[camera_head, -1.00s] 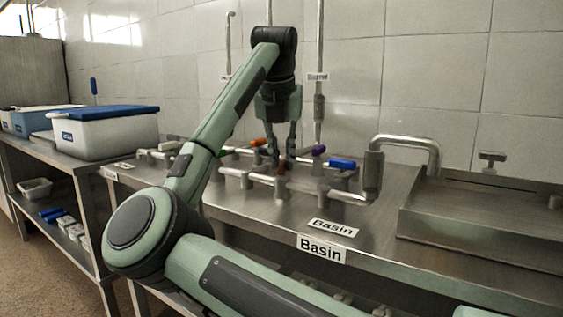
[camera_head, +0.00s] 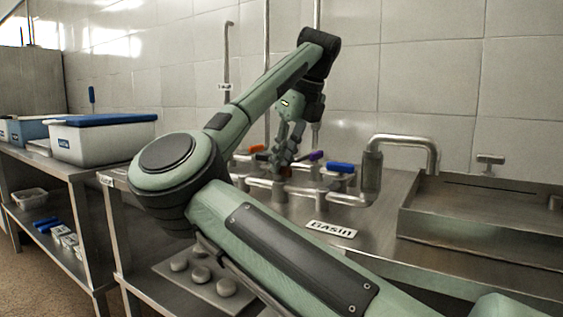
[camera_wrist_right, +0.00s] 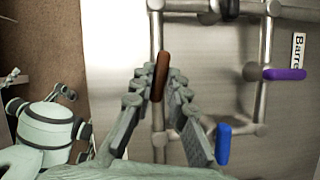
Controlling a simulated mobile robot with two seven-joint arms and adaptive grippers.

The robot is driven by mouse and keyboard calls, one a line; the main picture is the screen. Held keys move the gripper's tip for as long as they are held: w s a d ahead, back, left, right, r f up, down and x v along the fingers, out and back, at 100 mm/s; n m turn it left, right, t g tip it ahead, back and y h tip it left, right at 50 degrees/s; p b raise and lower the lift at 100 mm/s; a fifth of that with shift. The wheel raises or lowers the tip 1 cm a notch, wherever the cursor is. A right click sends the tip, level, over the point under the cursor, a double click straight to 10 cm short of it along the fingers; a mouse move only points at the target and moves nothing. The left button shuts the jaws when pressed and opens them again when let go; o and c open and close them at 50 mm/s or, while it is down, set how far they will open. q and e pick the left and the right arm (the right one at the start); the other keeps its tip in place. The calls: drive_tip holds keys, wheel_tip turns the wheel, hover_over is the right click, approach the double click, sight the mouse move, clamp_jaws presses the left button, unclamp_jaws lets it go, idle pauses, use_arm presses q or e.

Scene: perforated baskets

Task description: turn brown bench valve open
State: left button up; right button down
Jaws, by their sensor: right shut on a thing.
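The brown valve handle (camera_wrist_right: 161,76) shows in the right wrist view between the fingertips of my right gripper (camera_wrist_right: 161,88). It lies lengthwise along the pipe below it. In the head view the brown handle (camera_head: 286,172) is a small patch, mostly hidden under the fingers of my right gripper (camera_head: 283,160). The right gripper is shut on the brown handle, one finger on each side of it.
A bent faucet pipe (camera_head: 405,139) and a sink basin (camera_head: 480,225) stand to the right.

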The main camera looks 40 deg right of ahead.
drive_tip(key=shift+r+n, duration=0.1)
drive_tip(key=shift+n, duration=0.5)
use_arm(q)
drive_tip(key=shift+s+a+f+g+y, duration=0.3)
drive_tip(key=shift+s+a+f+g, duration=0.15)
drive_tip(key=shift+a+f, duration=0.15)
use_arm(e)
drive_tip(key=shift+d+n+y, duration=0.1)
drive_tip(key=shift+n+y, duration=0.4)
drive_tip(key=shift+n, duration=0.2)
use_arm(q)
drive_tip(key=shift+s+a, duration=0.1)
use_arm(e)
drive_tip(key=shift+g, duration=0.3)
drive_tip(key=c, duration=1.5)
unclamp_jaws()
use_arm(q)
drive_tip(key=shift+f, duration=0.1)
drive_tip(key=shift+s, duration=0.1)
use_arm(e)
drive_tip(key=v, duration=1.2)
